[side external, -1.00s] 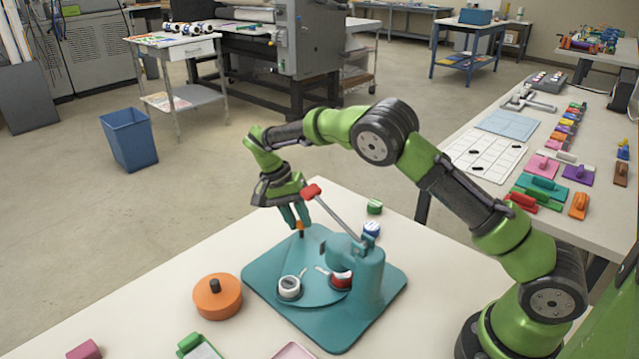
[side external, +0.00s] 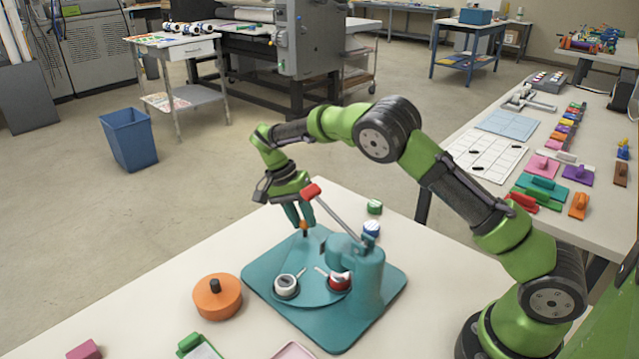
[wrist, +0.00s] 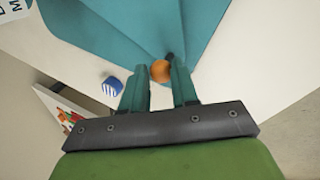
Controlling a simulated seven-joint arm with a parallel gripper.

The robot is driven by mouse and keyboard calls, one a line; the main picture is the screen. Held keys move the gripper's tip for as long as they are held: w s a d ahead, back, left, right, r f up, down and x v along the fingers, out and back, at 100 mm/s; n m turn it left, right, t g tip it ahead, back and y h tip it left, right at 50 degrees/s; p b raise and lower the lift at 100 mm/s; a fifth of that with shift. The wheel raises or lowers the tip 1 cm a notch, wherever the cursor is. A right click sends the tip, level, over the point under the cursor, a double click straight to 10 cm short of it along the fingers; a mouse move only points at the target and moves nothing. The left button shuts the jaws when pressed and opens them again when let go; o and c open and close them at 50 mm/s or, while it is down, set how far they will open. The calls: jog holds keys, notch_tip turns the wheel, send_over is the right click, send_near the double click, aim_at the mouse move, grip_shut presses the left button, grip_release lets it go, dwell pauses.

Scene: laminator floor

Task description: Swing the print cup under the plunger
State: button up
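A teal press (side external: 368,280) stands on a teal base plate, with a raised red-tipped lever (side external: 311,191). On its swinging teal plate (side external: 315,262) sit a white cup (side external: 286,287), left of the press column, and a red cup (side external: 340,282), close to the column below the press head. The head partly hides the red cup, and the plunger is not clearly visible. An orange knob (side external: 304,230) stands at the plate's far corner. My gripper (side external: 303,222) has its teal fingers closed around this knob; in the wrist view the knob (wrist: 160,71) fills the gap between the fingertips.
An orange round pot (side external: 217,297) stands left of the base. Blue-and-white (side external: 371,230) and green (side external: 375,207) small items stand behind the press. Pink (side external: 84,350) and green (side external: 196,345) items lie at the front edge. The table's left part is mostly clear.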

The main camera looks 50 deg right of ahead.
jog(key=o, duration=0.4)
jog(key=v, duration=1.2)
jog(key=shift+r, duration=0.1)
jog(key=s+d+r+n+t+y, duration=0.2)
jog(key=s+d+r+n+t, duration=0.2)
jog(key=s+r, duration=0.7)
jog(key=s+a+f+n+t, duration=0.1)
jog(key=s+t, duration=0.1)
jog(key=s, duration=0.4)
jog(key=s+a+f+n+t+y, duration=0.1)
jog(key=s+a+n+t, duration=0.1)
jog(key=s, duration=0.4)
jog(key=s+a+f+n+t, duration=0.1)
jog(key=s+a+t, duration=0.1)
jog(key=s, duration=0.3)
jog(key=shift+s+n+t+y, duration=0.4)
jog(key=shift+t, duration=0.1)
